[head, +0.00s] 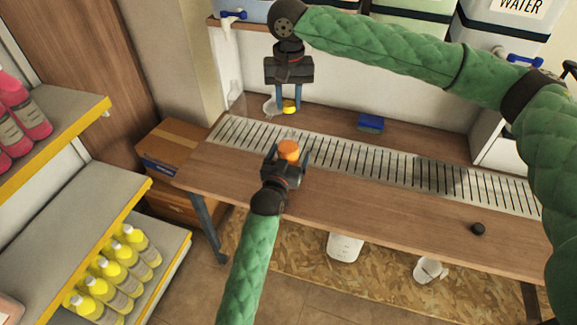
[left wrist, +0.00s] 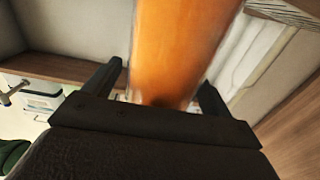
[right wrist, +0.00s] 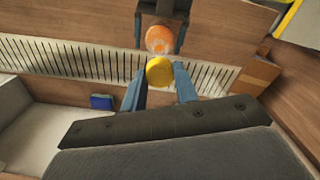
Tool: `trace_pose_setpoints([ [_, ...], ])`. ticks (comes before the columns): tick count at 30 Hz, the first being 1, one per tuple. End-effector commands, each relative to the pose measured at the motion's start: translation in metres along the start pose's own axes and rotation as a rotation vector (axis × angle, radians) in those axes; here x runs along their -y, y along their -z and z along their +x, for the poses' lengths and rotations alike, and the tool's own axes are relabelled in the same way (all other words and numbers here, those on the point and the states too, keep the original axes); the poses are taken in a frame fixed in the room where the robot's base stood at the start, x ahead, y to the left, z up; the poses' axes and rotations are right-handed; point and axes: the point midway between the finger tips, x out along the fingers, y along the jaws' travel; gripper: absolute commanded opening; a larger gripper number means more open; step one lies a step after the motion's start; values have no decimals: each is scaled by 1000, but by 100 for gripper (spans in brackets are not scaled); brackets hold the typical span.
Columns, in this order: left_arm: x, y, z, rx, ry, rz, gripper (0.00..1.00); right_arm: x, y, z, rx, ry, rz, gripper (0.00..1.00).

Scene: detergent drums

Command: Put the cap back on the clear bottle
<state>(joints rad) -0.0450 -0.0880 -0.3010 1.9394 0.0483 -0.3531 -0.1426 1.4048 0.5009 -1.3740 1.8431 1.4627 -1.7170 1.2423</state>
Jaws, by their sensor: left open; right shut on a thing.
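My right gripper (head: 290,100) hangs down from the top of the head view, shut on a round yellow cap (head: 289,107). The cap also shows between its blue fingers in the right wrist view (right wrist: 160,71). My left gripper (head: 287,160) is open, with an orange round-topped thing (head: 289,150) between its fingers. That thing fills the middle of the left wrist view (left wrist: 178,50) as an orange cylinder; I cannot tell whether it is the clear bottle with orange contents. The yellow cap is apart from it, farther back. A small clear vessel (head: 270,107) stands beside the right fingers, partly hidden.
The wooden counter (head: 400,215) has a slotted metal drain strip (head: 370,165). A blue sponge (head: 370,123) lies behind the strip. A small black round thing (head: 478,229) lies at the front right. Yellow bottles (head: 115,265) fill the left shelf. The counter's front middle is clear.

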Motion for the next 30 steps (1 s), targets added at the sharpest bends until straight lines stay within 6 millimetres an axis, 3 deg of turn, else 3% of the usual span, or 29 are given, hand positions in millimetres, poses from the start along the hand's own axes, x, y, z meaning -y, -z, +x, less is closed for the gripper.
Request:
trace_pose_setpoints([
  [11, 0, 0, 3, 1, 0, 0, 85, 0, 0, 0, 0, 0, 0, 9],
  [21, 0, 0, 3, 0, 0, 0, 18, 0, 0, 0, 0, 0, 0, 9],
  [26, 0, 0, 3, 0, 0, 0, 18, 0, 0, 5, 1, 0, 0, 9],
  [30, 0, 0, 3, 0, 0, 0, 18, 0, -1, 21, 2, 1, 0, 9],
])
